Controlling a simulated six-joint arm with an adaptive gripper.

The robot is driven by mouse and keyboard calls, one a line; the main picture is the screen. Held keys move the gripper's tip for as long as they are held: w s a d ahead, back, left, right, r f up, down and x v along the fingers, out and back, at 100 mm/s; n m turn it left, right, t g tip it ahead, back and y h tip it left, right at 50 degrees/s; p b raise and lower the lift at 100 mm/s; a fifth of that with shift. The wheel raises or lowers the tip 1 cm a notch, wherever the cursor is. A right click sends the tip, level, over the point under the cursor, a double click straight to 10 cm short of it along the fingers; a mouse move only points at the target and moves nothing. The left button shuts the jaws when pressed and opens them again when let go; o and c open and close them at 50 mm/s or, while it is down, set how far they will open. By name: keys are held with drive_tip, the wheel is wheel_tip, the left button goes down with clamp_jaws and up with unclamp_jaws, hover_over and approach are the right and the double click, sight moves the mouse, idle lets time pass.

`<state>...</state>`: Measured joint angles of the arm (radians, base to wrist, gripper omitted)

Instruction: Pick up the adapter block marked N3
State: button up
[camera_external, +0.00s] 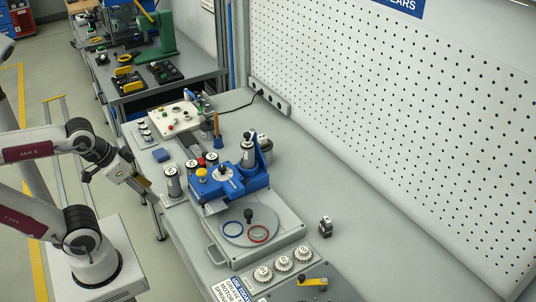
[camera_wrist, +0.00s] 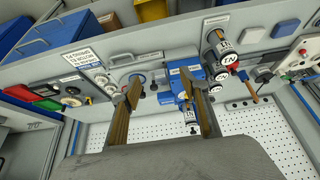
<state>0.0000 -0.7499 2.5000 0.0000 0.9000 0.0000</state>
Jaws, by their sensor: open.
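No marking N3 can be read in either view. A small grey and black block (camera_external: 326,227) stands alone on the bench, right of the round plate; its marking is too small to read. Several round knobs or caps with small labels (camera_external: 283,263) sit in a row at the front of the bench. My gripper (camera_external: 144,186) is left of the bench in the external view, apart from everything on it. In the wrist view my gripper (camera_wrist: 162,88) has its two fingers apart with nothing held between them.
A blue fixture (camera_external: 228,184) stands mid-bench behind a grey plate with a blue and a red ring (camera_external: 258,234). Dark cylinders (camera_external: 173,182) stand near its left. A white control box (camera_external: 174,118) is at the back. A pegboard (camera_external: 400,100) walls the right side.

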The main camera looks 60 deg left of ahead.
drive_tip(key=w+d+f+n+t+h, duration=0.1)
drive_tip(key=w+d+n, duration=0.35)
drive_tip(key=w, duration=0.35)
drive_tip(key=w+d+n+t+h, duration=0.1)
drive_tip(key=w+d+n+t, duration=0.15)
drive_tip(key=w+n, duration=0.45)
drive_tip(key=w+d+f+n, duration=0.1)
drive_tip(key=w+d+n, duration=0.3)
drive_tip(key=w, duration=0.5)
drive_tip(key=w+d+f+n+t, duration=0.1)
drive_tip(key=w+d+f+n, duration=0.2)
drive_tip(key=w+n, duration=0.1)
drive_tip(key=w+d+f+n+t, duration=0.1)
drive_tip(key=w+d+f+n, duration=0.2)
drive_tip(key=n, duration=0.4)
drive_tip(key=w+d+f+n+t, duration=0.1)
drive_tip(key=w+d+f+n, duration=0.3)
drive_tip(key=w+n, duration=0.1)
drive_tip(key=shift+w+d+n+t, duration=0.15)
drive_tip(key=shift+w+n+t, duration=0.1)
drive_tip(key=shift+w+t, duration=0.15)
drive_tip(key=shift+w+d+f+n+t, duration=0.15)
drive_tip(key=shift+w+d+f+n, duration=0.1)
drive_tip(key=shift+f+n, duration=0.25)
drive_tip(key=shift+w+d+f+n+t, duration=0.15)
drive_tip(key=shift+d+f+n, duration=0.1)
drive_tip(key=shift+n, duration=0.35)
